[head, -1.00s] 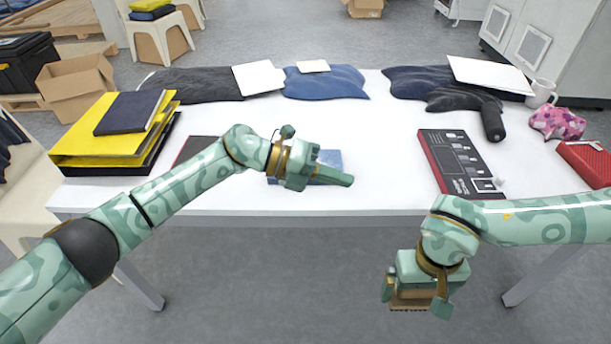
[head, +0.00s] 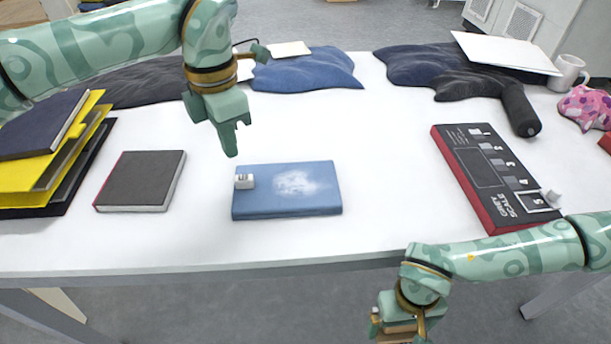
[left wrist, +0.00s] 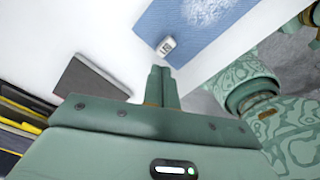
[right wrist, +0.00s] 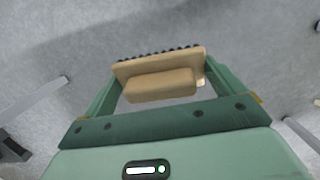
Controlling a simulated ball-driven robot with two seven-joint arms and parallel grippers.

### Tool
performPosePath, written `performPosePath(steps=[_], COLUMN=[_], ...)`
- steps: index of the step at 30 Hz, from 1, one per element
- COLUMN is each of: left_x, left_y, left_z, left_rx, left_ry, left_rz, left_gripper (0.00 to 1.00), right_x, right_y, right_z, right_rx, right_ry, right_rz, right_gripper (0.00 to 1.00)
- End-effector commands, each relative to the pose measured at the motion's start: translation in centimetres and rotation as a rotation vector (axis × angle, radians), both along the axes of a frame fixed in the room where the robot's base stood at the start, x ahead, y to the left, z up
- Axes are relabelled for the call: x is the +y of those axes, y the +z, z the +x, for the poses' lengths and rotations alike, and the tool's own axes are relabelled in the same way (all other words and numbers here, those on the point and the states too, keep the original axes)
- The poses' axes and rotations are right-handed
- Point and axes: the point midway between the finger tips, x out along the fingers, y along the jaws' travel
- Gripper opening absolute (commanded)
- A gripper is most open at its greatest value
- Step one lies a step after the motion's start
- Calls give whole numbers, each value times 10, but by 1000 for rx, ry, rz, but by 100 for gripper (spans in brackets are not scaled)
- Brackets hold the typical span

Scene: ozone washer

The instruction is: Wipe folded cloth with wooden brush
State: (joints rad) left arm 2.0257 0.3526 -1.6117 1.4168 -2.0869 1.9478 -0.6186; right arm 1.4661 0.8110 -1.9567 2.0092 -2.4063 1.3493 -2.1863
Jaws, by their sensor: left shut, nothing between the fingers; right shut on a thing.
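The folded blue cloth (head: 290,207) lies flat on the white table, with a pale whitish patch (head: 297,184) on its top. A small white block (head: 244,181) sits on its left end; the cloth also shows in the left wrist view (left wrist: 185,30). My left gripper (head: 231,145) is shut and empty above the table, up and left of the cloth. My right gripper (right wrist: 155,80) is shut on the wooden brush (right wrist: 160,72), bristles facing away from the gripper. In the head view the brush (head: 397,330) is in front of the table edge, partly hidden.
A dark book (head: 140,181) lies left of the cloth, beside stacked yellow and dark binders (head: 60,165). A red-edged grey scale box (head: 490,180) lies to the right. Dark and blue fabrics (head: 305,70) lie along the back. The table between cloth and box is clear.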

Motion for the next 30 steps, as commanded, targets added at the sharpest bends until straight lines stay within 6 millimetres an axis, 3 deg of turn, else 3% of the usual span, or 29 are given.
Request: performPosePath(steps=[12, 30], left_x=[0, -1], left_y=[-49, -47], left_z=[2, 1], left_rx=[7, 2], left_ry=[0, 0], left_rz=[-3, -3], left_gripper=[0, 0], right_x=[0, 0], right_y=[-47, -46], right_z=[-5, -5], right_rx=[49, 48], right_ry=[0, -1], right_rz=[0, 0], right_gripper=[73, 73])
